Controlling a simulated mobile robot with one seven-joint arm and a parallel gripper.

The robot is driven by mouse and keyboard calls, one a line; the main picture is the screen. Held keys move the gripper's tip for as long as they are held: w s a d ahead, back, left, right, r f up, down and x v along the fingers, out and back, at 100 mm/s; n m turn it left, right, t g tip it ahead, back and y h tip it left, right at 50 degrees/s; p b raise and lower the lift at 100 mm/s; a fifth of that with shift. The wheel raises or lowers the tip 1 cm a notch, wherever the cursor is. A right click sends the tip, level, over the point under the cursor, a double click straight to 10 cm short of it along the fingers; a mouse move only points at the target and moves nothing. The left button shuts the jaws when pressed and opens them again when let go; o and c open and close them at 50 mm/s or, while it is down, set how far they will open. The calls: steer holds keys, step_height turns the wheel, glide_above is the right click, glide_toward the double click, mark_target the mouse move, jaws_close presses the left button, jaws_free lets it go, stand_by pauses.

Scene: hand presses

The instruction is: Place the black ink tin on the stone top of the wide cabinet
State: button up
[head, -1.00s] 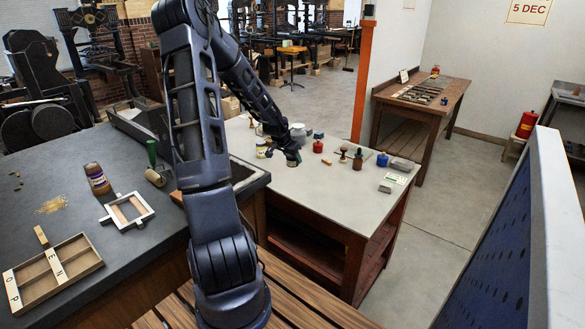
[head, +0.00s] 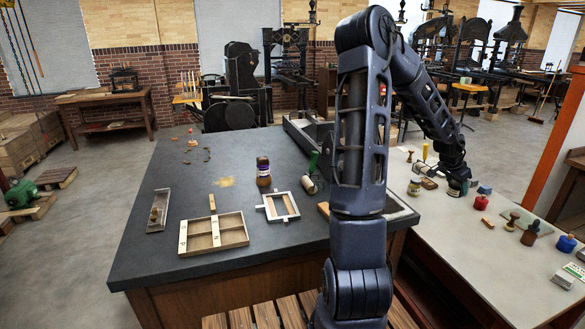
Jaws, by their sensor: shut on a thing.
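My gripper (head: 458,186) is at the right, low over the pale table (head: 470,235). It is shut on a small dark thing, which looks like the black ink tin; the fingers and wrist hide most of it, and I cannot tell whether it still touches the table. The wide cabinet has a dark grey stone top (head: 165,258), left of my arm. On it are a brown jar (head: 263,171), a wooden type tray (head: 236,233), a pale square frame (head: 291,206) and a roller (head: 309,185).
A narrow metal tray (head: 158,210) lies on the stone top's left side.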

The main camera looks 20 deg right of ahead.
step_height(320, 180, up, 21)
steer(key=w+a+n+t, duration=0.1)
steer(key=w+a+n, duration=0.2)
steer(key=w+a, duration=0.8)
steer(key=w+a+n+t, duration=0.2)
steer(key=w+a, duration=0.5)
steer(key=w, duration=0.8)
steer(key=w+a+n+t+y, duration=0.1)
steer(key=w+a+n, duration=0.1)
steer(key=w+a, duration=0.45)
steer(key=w+a+n, duration=0.1)
steer(key=w+a, duration=0.2)
steer(key=a, duration=0.7)
steer(key=w+a+n+t+y, duration=0.1)
steer(key=w+a+n, duration=0.1)
steer(key=w+a, duration=0.5)
steer(key=a+n+y, duration=0.3)
steer(key=a+n, duration=0.2)
steer(key=a, duration=3.2)
steer(key=shift+t, duration=0.4)
steer(key=f, duration=2)
steer(key=d+f, duration=0.1)
steer(key=f, duration=1)
